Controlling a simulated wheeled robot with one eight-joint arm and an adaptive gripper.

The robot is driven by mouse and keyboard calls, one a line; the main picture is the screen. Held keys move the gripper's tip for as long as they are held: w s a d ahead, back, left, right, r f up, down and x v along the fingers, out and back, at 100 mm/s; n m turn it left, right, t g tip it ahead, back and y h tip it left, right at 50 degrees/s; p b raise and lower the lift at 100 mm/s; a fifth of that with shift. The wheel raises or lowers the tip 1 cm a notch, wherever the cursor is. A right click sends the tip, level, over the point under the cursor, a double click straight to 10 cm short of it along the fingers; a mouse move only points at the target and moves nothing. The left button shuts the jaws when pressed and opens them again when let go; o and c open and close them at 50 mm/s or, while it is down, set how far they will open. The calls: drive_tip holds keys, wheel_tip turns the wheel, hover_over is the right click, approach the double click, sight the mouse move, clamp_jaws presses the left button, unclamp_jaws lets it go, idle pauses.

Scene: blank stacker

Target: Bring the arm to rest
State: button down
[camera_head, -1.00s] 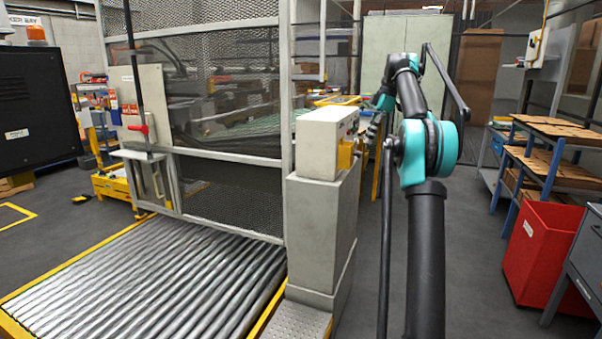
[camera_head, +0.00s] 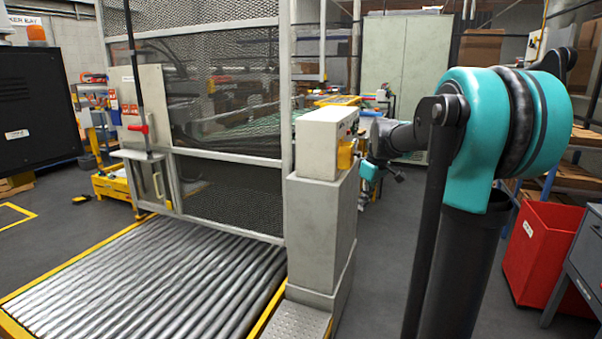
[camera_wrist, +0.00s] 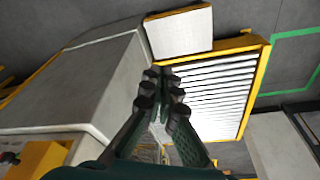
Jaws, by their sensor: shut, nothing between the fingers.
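My gripper (camera_wrist: 163,92) shows in the wrist view with its two dark fingers together and nothing between them. Beyond the fingertips are the grey pedestal and the roller bed, and the gripper appears clear of both. In the head view my arm stands on the right, with a large teal joint close to the camera and a dark link reaching left toward the control box.
A pale control box (camera_head: 318,146) sits on a grey pedestal (camera_head: 315,230) left of my arm. A mesh guard (camera_head: 225,140) stands behind the roller conveyor (camera_head: 150,280). A red bin (camera_head: 545,255) and a shelf rack are at right. Grey floor is open between pedestal and bin.

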drive_tip(key=s+f+m+t, duration=0.1)
drive_tip(key=s+f+m, duration=0.3)
drive_tip(key=s+f, duration=0.6)
drive_tip(key=s+a+f+m+t+h, duration=0.1)
drive_tip(key=s+f+m, duration=0.3)
drive_tip(key=s+f, duration=0.6)
drive_tip(key=s, duration=0.7)
drive_tip(key=shift+f+h, duration=0.25)
drive_tip(key=shift+h, duration=0.05)
